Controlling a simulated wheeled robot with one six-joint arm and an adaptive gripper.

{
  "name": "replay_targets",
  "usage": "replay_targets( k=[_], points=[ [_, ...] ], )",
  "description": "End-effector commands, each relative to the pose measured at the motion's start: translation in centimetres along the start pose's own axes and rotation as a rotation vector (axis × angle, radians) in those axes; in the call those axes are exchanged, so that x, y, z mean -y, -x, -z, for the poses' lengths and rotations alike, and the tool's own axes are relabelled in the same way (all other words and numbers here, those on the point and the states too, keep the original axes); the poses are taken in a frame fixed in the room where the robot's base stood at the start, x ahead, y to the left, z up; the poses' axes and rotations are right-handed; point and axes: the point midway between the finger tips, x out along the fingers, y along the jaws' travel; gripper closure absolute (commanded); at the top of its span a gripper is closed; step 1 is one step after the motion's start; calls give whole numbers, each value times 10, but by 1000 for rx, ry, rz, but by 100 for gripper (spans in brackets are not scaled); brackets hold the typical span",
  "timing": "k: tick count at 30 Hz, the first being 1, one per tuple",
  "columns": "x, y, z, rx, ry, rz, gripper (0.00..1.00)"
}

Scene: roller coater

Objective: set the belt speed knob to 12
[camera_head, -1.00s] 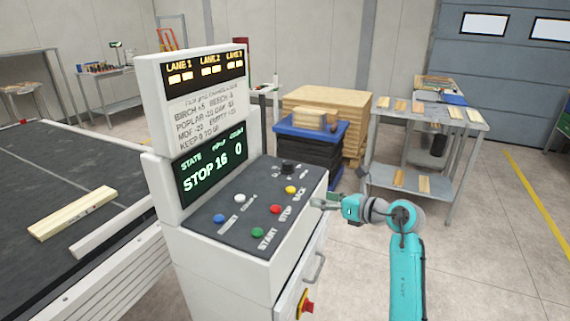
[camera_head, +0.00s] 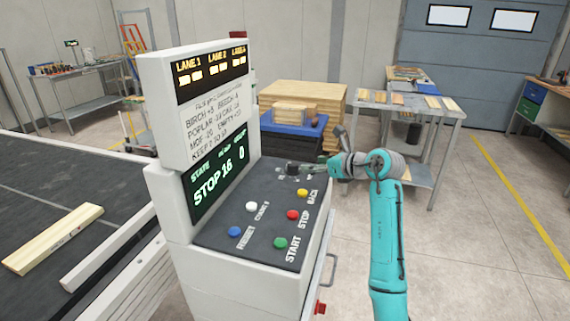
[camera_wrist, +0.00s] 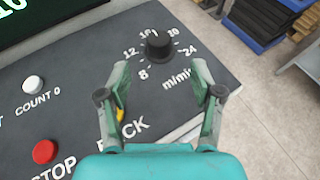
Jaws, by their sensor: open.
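The black belt speed knob (camera_wrist: 158,46) stands on the dark panel, with 8, 12, 16, 20 and 24 around it and "m/min" beside it. It also shows at the far right end of the console in the head view (camera_head: 292,168). The pointer is too small to read surely. The display (camera_head: 216,181) reads STOP, 16 and 0. My gripper (camera_wrist: 161,76) is open and empty, its two fingers spread in front of the knob, apart from it. In the head view my gripper (camera_head: 318,163) is just right of the knob.
The yellow BACK button (camera_head: 302,193) lies near my gripper, partly hidden by a finger in the wrist view. Red STOP (camera_head: 293,215), green START (camera_head: 280,243), white (camera_head: 251,206) and blue (camera_head: 235,231) buttons share the panel. The conveyor (camera_head: 50,190) is at left.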

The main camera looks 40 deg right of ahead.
Motion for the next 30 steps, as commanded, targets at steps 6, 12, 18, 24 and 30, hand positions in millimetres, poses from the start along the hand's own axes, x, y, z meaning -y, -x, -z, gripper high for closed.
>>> replay_targets(
  k=[6, 12, 18, 24, 30],
  points=[
    [-2, -31, 0, -2, -1, -4, 34],
    [-1, -66, 0, -1, -1, -4, 34],
    [-1, -92, 0, -1, 0, -3, 34],
    [-1, -103, 0, 0, 0, -1, 34],
    [-1, -104, 0, 0, 0, -1, 34]
  ],
)
